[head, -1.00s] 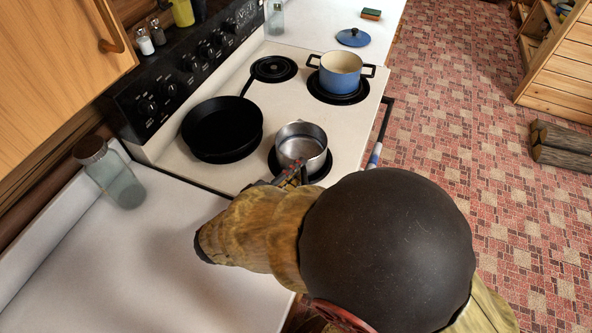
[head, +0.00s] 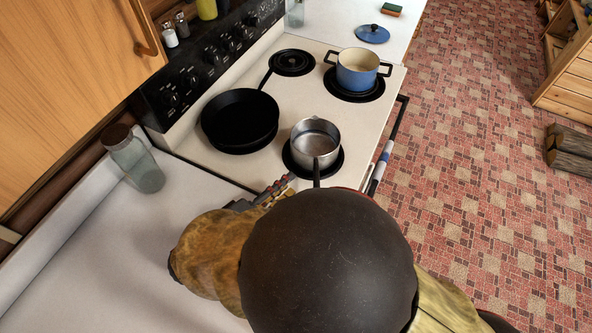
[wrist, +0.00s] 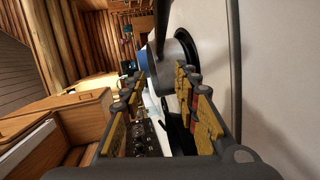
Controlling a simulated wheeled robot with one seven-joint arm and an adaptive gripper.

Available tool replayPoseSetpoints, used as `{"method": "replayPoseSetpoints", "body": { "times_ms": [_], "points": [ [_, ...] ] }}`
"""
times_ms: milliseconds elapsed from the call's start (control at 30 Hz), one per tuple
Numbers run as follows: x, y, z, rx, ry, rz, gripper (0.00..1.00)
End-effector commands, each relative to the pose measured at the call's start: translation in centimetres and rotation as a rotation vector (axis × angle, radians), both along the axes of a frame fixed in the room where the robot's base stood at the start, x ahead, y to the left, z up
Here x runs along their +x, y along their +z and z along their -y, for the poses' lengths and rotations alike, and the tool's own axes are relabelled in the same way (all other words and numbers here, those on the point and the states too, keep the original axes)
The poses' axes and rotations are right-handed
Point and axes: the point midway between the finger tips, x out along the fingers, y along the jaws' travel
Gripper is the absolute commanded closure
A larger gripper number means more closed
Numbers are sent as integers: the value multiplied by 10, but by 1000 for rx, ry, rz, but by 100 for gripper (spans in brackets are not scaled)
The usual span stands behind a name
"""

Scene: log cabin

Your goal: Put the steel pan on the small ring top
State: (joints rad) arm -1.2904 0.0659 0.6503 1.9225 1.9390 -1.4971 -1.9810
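The steel pan (head: 315,138) stands upright on the front burner of the stove, its dark handle pointing toward me and partly hidden by my arm. The small ring (head: 293,62) is a bare black coil at the back of the stove, with nothing on it. My gripper (head: 276,190) is at the stove's near edge, left of the pan's handle and apart from the pan. In the wrist view the fingers of my gripper (wrist: 162,100) are spread with nothing between them. The pan (wrist: 176,62) shows beyond the fingertips there, with its handle at the top.
A black skillet (head: 240,121) sits left of the steel pan, its handle reaching toward the small ring. A blue pot (head: 357,70) stands on the far front burner. A glass jar (head: 137,165) stands on the near counter (head: 110,250). A blue lid (head: 372,34) lies on the far counter.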

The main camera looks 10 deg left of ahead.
Motion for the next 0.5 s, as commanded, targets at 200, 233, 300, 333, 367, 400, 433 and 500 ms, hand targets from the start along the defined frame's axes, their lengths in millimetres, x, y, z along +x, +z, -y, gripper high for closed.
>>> {"method": "replayPoseSetpoints", "body": {
  "times_ms": [200, 233, 300, 333, 367, 400, 433, 500],
  "points": [
    [-14, 5, -10, 0, 1, 1, 69],
    [-15, 5, -10, 0, 1, 1, 69],
    [-16, 4, -10, -1, 0, 1, 69],
    [-16, 4, -10, -1, 0, 1, 69],
    [-16, 4, -10, -1, 0, 1, 69],
    [-16, 4, -10, -1, 0, 1, 69],
    [-15, 4, -10, 1, 0, 1, 69],
    [-11, 5, -11, 20, 3, 3, 69]
  ]
}}
